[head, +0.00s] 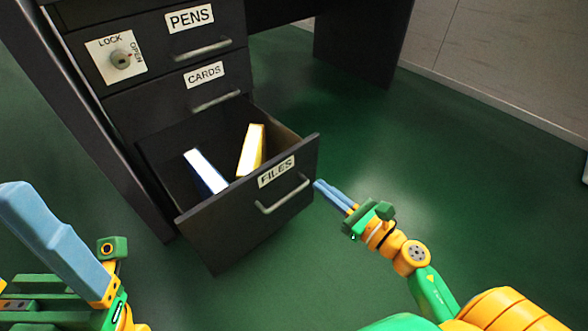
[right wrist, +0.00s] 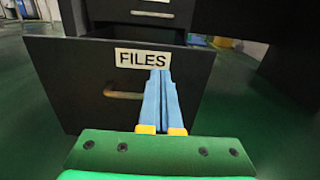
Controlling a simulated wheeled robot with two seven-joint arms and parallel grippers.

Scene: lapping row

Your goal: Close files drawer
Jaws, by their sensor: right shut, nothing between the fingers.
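The files drawer (head: 245,215) is the bottom drawer and is pulled well out. It has a FILES label and a bar handle (head: 284,196). A white item and a yellow item stand inside it. My right gripper (head: 317,184) is shut and empty, its blue fingertips close to the right edge of the drawer front. In the right wrist view the drawer front (right wrist: 60,85) fills the middle, with the fingers pointing at it just right of the handle (right wrist: 123,95). I cannot tell whether they touch it. My left gripper (head: 45,240) is at the lower left, partly cut off, away from the drawer.
Above are the shut cards drawer (head: 150,98) and pens drawer (head: 150,45), the latter with a lock dial (head: 120,59) beside it. A dark desk panel (head: 360,45) stands at the back. The green floor (head: 430,150) right of the drawer is clear.

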